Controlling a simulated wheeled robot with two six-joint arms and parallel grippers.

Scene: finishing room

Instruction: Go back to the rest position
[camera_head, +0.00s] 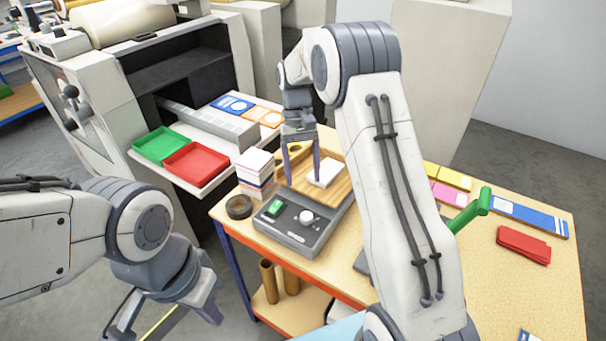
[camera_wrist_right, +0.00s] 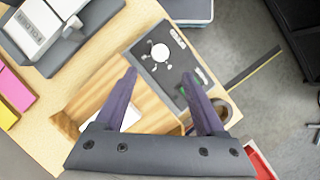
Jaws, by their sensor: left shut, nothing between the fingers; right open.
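My right gripper (camera_head: 302,178) is open above a grey device with a wooden tray. In the right wrist view its fingers (camera_wrist_right: 160,73) are spread, with nothing between them. The grey device (camera_head: 286,228) has a white knob and a green switch. A small white block or stack (camera_head: 325,172) lies on the wooden tray (camera_head: 336,190), near the right gripper's fingers; I cannot tell whether they touch it. My left gripper (camera_head: 172,318) hangs low at the left, off the workbench and over the floor. It is shut with nothing in it, and is partly cut off by the frame's lower edge.
The workbench (camera_head: 480,290) holds a white stack (camera_head: 254,168), a tape roll (camera_head: 239,206), a green-handled tool (camera_head: 470,211) and a red cloth-like item (camera_head: 523,245). Green (camera_head: 161,144) and red (camera_head: 196,160) trays sit on the machine's ledge. My right arm hides part of the bench.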

